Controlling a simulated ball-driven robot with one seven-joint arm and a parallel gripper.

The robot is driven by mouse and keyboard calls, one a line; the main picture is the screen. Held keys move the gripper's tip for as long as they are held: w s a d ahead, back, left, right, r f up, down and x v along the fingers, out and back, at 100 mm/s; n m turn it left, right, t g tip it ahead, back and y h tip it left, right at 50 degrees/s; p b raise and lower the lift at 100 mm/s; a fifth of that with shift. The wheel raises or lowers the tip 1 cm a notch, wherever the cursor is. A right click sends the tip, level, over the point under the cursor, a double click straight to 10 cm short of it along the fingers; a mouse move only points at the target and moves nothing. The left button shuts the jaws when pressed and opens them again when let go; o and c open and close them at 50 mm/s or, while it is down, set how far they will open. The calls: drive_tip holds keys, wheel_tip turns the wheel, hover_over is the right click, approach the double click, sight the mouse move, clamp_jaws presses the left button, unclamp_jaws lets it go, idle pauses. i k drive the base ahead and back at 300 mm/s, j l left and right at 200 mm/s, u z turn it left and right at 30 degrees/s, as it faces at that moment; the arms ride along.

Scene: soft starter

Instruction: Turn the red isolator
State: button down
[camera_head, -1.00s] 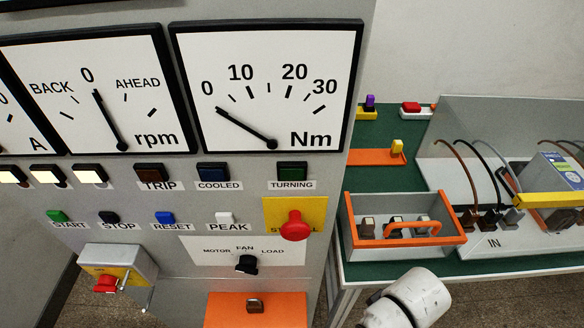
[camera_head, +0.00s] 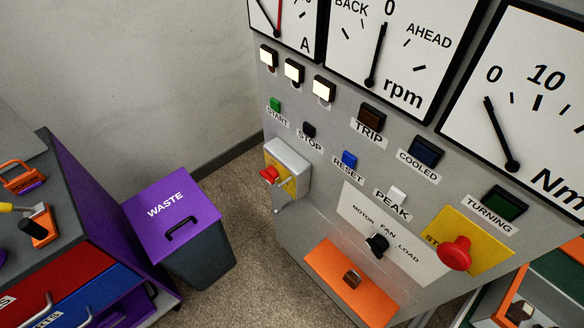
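The red isolator (camera_head: 269,174) is a small red handle on a yellow plate. It sits on the front of a grey box (camera_head: 290,157) at the lower left edge of the grey control panel (camera_head: 320,190). The handle's exact turn angle is too small to tell. My gripper is not in view, and nothing touches the isolator.
A purple-lidded waste bin (camera_head: 205,262) stands on the floor left of the panel. A bench with red (camera_head: 60,280) and blue drawers is at the far left. A red mushroom button (camera_head: 455,253) sticks out of the panel. Carpeted floor (camera_head: 250,215) lies clear between bin and panel.

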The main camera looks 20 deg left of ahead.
sight(270, 174)
drive_tip(key=i+j+u, duration=0.15)
drive_tip(key=u, duration=0.25)
drive_tip(key=i+j+u, duration=0.1)
drive_tip(key=u, duration=0.3)
drive_tip(key=i+u, duration=0.2)
drive_tip(key=u, duration=0.25)
